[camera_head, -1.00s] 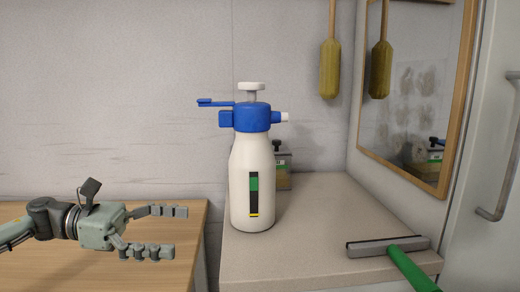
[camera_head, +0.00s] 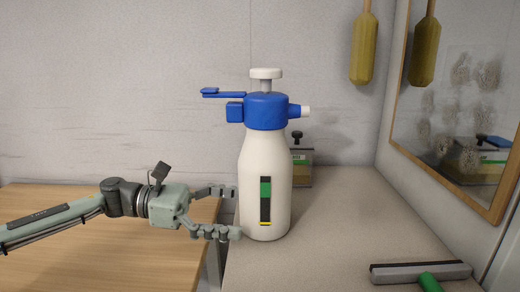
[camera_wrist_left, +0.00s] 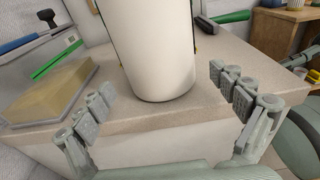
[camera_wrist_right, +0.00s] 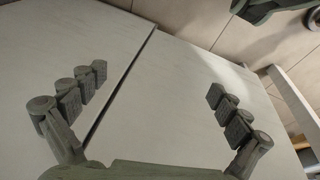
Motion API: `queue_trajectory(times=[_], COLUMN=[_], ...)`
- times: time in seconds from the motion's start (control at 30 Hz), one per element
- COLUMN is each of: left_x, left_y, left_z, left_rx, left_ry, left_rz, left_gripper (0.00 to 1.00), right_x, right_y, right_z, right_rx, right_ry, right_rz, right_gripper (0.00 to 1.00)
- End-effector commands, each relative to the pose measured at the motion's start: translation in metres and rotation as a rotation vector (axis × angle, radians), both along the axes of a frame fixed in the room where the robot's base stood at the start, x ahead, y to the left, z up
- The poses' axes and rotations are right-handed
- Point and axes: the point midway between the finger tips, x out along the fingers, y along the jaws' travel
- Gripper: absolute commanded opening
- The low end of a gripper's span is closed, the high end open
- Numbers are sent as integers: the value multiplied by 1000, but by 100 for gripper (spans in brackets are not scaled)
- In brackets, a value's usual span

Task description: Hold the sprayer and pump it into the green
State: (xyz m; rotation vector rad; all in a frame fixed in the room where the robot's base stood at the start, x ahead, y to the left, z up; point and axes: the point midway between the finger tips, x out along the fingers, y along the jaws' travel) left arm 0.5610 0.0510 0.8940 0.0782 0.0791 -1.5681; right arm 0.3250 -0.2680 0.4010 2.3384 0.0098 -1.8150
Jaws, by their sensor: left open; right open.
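The sprayer (camera_head: 263,190) is a white bottle with a blue head (camera_head: 267,111), a white pump knob (camera_head: 266,74), a blue lever at left and a white nozzle at right. It stands upright on the beige counter. A black gauge strip (camera_head: 265,201) on its front has a green band and a yellow line. My left gripper (camera_head: 238,212) is open at the bottle's left side. In the left wrist view the bottle's lower part (camera_wrist_left: 160,50) stands beyond and between the open fingers (camera_wrist_left: 165,95). My right gripper (camera_wrist_right: 160,95) is open and empty in front of pale panels.
A squeegee (camera_head: 420,272) with a green handle lies at the counter's front right. A small box-like item (camera_head: 302,165) stands behind the bottle. A mirror (camera_head: 455,110) hangs on the right wall. The counter (camera_head: 345,215) right of the bottle is clear.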

Motion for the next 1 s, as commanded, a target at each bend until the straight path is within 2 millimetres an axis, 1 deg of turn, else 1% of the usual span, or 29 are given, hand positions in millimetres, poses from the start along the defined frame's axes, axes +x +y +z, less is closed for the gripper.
queue_trajectory(times=[0.03,0.1,0.3,0.5,0.73,0.77,1.0], left_x=[-1,-1,-1,-1,0,0,0], left_y=[-8,-18,-36,-43,-43,-43,-43], left_z=[0,-4,-5,-5,-5,-5,-5], left_rx=[0,-1,-1,0,0,0,0], left_ry=[0,-2,0,-1,-1,-1,0], left_rz=[-3,-4,-3,-1,-1,-1,-1], left_gripper=[95,95,95,95,95,93,63], right_x=[0,2,3,3,3,3,3], right_y=[0,0,-1,-1,-1,-1,-1], right_z=[-2,3,15,19,20,20,20], right_rx=[2,-2,-9,-12,-12,-12,-12], right_ry=[0,-6,-10,-10,-10,-10,-10], right_rz=[0,0,1,0,0,0,-1], right_gripper=[100,100,100,100,100,100,100])
